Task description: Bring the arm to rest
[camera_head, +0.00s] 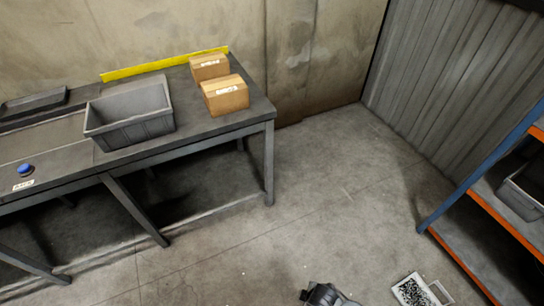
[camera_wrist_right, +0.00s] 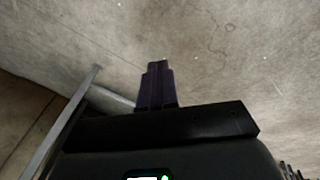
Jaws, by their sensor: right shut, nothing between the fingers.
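My right gripper shows in the right wrist view (camera_wrist_right: 157,64), its dark fingers together with nothing between them. Bare concrete floor lies beyond the fingertips. In the head view, a dark grey part at the bottom edge, right of centre, looks like part of my right arm; its fingers cannot be made out there. My left gripper is in neither view.
A dark workbench (camera_head: 194,134) on the left holds a grey bin (camera_head: 131,117), two cardboard boxes (camera_head: 226,95) (camera_head: 209,66) and a blue button (camera_head: 26,169). A shelf rack (camera_head: 450,195) with a grey bin (camera_head: 524,188) stands at the right. Open floor (camera_head: 330,190) lies between.

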